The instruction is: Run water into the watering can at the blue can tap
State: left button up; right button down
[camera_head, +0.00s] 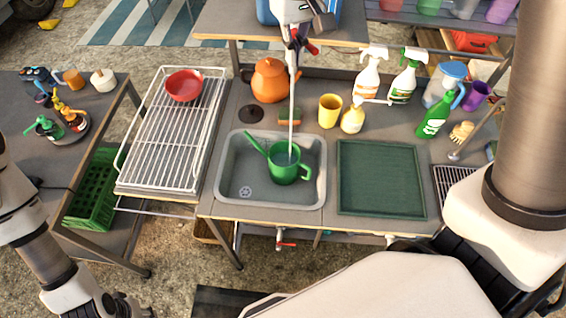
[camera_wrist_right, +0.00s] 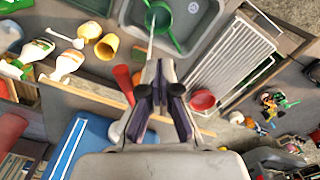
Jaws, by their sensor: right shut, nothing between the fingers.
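The green watering can (camera_head: 284,166) stands in the grey sink (camera_head: 235,178), its spout pointing up and left. A thin pale stream of water (camera_head: 292,105) falls from the blue can's tap into its open top. The blue can (camera_head: 266,12) is at the top edge, partly hidden by my right gripper (camera_head: 295,38). The tap's red lever (camera_head: 311,48) shows beside the fingers. In the right wrist view the fingers (camera_wrist_right: 161,88) are shut and empty, with the red lever (camera_wrist_right: 122,82) to their left. My left gripper (camera_head: 125,306) is low at the left, away from the sink; its jaws are unclear.
An orange pot (camera_head: 269,80), sponge (camera_head: 290,116), yellow cup (camera_head: 329,110) and spray bottles (camera_head: 370,72) stand behind the sink. A white rack (camera_head: 160,148) with a red bowl (camera_head: 184,85) is left. A green mat (camera_head: 381,178) lies clear on the right.

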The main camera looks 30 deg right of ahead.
jog(key=shift+w+d+p, duration=1)
jog(key=shift+w+d, duration=0.25)
jog(key=shift+d, duration=1.1)
notch_tip(320, 180, up, 6)
jog(key=shift+s+a, duration=0.25)
jog(key=shift+s, duration=0.1)
